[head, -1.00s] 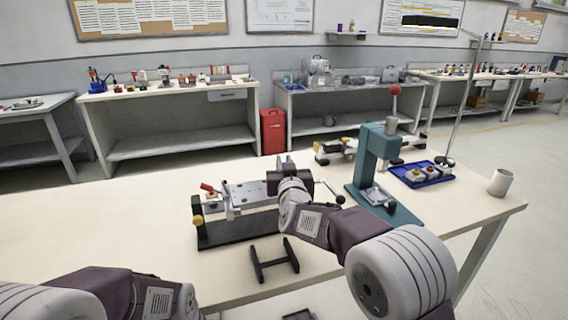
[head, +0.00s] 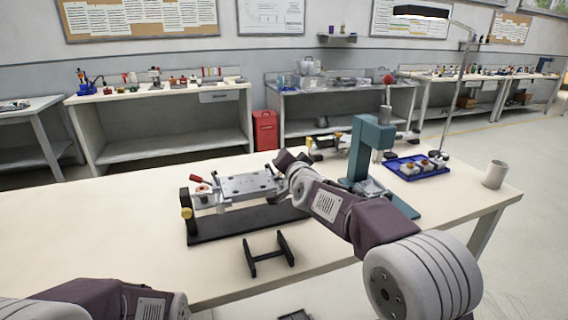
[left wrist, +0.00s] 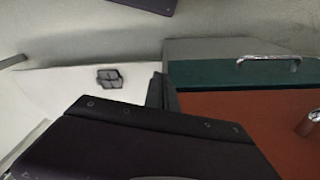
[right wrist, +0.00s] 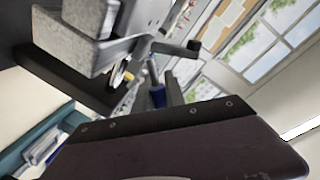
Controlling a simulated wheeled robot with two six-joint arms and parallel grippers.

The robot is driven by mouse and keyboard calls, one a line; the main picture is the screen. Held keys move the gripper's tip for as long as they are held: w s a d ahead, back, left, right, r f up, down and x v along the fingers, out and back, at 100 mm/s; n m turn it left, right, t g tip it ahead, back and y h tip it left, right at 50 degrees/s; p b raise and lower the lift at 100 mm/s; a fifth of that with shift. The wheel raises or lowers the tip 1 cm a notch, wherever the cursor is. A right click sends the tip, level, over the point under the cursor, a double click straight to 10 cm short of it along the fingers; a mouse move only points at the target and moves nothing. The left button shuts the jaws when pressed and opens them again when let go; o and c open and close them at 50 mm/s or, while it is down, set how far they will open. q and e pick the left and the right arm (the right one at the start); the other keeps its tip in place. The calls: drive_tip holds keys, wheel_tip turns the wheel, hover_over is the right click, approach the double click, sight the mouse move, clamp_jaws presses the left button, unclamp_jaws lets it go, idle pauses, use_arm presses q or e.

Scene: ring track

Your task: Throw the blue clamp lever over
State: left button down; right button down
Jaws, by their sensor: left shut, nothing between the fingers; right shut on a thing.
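The clamping fixture (head: 250,186), a grey plate on a black base, stands on the bench in the head view. A red-handled lever (head: 199,180) is at its left end. My right gripper (head: 285,160) is at the right end of the fixture, partly hidden by my own wrist. In the right wrist view the blue clamp lever (right wrist: 157,95) shows its blue grip at the fingers of my right gripper (right wrist: 163,88), which is shut on it. The head view hides this lever. My left gripper (left wrist: 160,90) is shut and empty, apart from the fixture.
A black stand (head: 268,254) lies in front of the fixture. The bench top at left is clear. The left wrist view shows an orange-red surface (left wrist: 240,120).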

drive_tip(key=shift+w+d+f+m+y+b, duration=0.15)
drive_tip(key=shift+f+m+b, duration=0.1)
drive_tip(key=shift+m+b, duration=0.25)
drive_tip(key=shift+s+d+f+m+y+b, duration=0.1)
drive_tip(key=shift+f+m+y+b, duration=0.1)
drive_tip(key=shift+m+b, duration=0.25)
drive_tip(key=shift+g, duration=0.3)
drive_tip(key=c, duration=1.4)
unclamp_jaws()
